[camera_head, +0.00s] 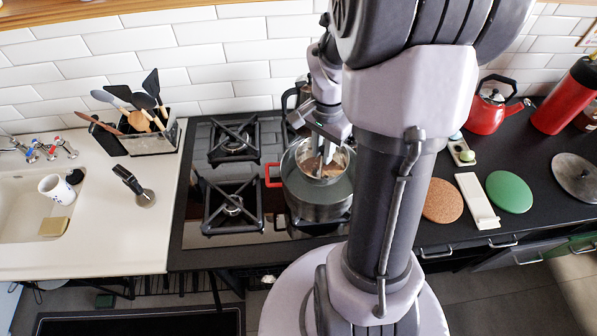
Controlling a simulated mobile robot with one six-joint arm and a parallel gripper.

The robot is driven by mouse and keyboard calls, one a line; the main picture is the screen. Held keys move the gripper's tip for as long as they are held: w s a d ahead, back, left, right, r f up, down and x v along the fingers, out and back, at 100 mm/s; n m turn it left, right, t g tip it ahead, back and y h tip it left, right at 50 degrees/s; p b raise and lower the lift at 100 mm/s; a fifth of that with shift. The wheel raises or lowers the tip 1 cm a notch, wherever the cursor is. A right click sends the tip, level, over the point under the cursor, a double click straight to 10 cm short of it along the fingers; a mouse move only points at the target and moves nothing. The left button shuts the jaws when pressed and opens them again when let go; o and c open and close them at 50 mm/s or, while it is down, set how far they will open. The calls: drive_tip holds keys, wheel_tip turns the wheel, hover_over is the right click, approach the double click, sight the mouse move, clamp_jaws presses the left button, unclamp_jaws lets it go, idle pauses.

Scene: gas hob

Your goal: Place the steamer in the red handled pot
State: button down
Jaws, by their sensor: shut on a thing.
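The red handled pot (315,211) is a wide steel pot on the hob, with a red handle (272,175) on its left side. A metal steamer (334,170) shows at the pot's opening, towards the back. Whether it rests inside the pot or hangs just above it cannot be told. My gripper (324,152) points down over the steamer and is shut on it. The fingertips are small and partly hidden at this distance. My arm hides the area just right of the pot.
A dark pot or kettle (290,100) stands behind the pot. Free burners (233,205) lie to the left. A utensil holder (150,140) stands on the left counter. A red kettle (486,112), cork mat (442,201) and green mat (509,191) are on the right counter.

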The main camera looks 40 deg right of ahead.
wheel_tip(320, 180, down, 10)
drive_tip(key=b, duration=0.4)
drive_tip(key=shift+s+f, duration=0.15)
drive_tip(key=shift+f, duration=0.1)
drive_tip(key=shift+r, duration=0.15)
drive_tip(key=c, duration=1.3)
unclamp_jaws()
